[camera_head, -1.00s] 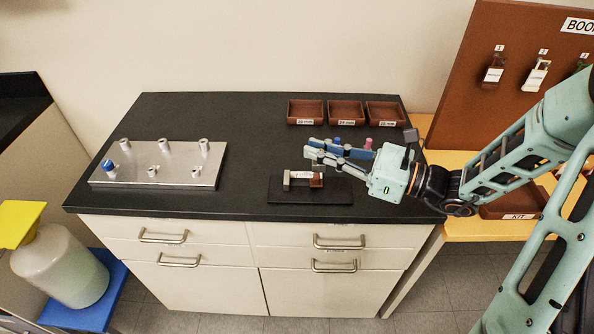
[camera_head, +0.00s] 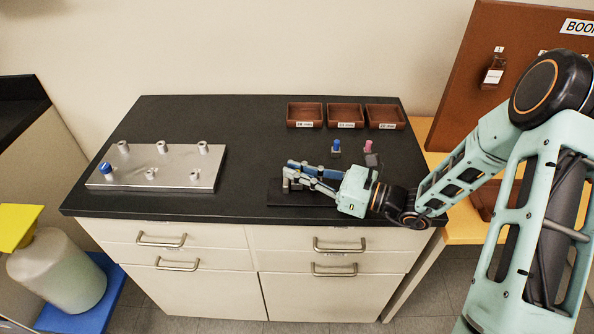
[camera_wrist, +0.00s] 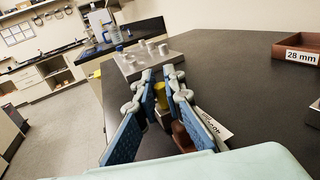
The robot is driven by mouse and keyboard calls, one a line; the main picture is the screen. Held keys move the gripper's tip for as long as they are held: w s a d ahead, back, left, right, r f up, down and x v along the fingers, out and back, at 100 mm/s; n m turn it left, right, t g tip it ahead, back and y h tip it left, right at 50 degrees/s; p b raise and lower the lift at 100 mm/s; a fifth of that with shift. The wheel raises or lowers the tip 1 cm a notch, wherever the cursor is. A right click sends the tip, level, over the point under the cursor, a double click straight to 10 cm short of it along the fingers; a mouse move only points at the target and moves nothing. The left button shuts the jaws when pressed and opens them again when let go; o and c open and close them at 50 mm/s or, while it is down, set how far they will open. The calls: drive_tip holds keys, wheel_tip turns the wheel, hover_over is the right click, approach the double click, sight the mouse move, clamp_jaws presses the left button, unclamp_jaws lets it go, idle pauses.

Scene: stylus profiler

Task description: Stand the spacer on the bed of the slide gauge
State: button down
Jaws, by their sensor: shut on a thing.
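My gripper (camera_head: 290,170) is low over the dark mat at the front of the bench. In the wrist view its blue-padded fingers (camera_wrist: 159,82) are closed on a small piece with a yellow top (camera_wrist: 160,94) and a grey lower part, apparently the spacer. The slide gauge, brown with a white label (camera_wrist: 213,127), lies just below and beside the right finger. In the head view my fingers cover most of the gauge; a grey end piece (camera_head: 286,184) shows at its left. I cannot tell whether the spacer touches the gauge's bed.
A blue-topped piece (camera_head: 336,148) and a pink-topped piece (camera_head: 371,152) stand behind my gripper. Three brown trays (camera_head: 346,116) line the back. A metal plate (camera_head: 150,180) with several posts is at left. The bench between plate and mat (camera_head: 275,192) is clear.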

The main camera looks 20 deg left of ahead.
drive_tip(key=shift+f, duration=0.1)
drive_tip(key=shift+s+d+f+b, duration=0.2)
drive_tip(key=shift+f+b, duration=0.25)
drive_tip(key=shift+f, duration=0.15)
drive_tip(key=c, duration=2)
unclamp_jaws()
drive_tip(key=shift+s+f, duration=0.1)
drive_tip(key=shift+f, duration=0.05)
drive_tip(key=shift+r, duration=0.3)
drive_tip(key=d, duration=0.4)
drive_tip(key=s+d, duration=0.1)
drive_tip(key=d, duration=0.2)
drive_tip(key=d+r, duration=0.1)
drive_tip(key=d, duration=0.3)
drive_tip(key=shift+s+d, duration=0.15)
drive_tip(key=shift+d, duration=0.15)
drive_tip(key=shift+r, duration=0.15)
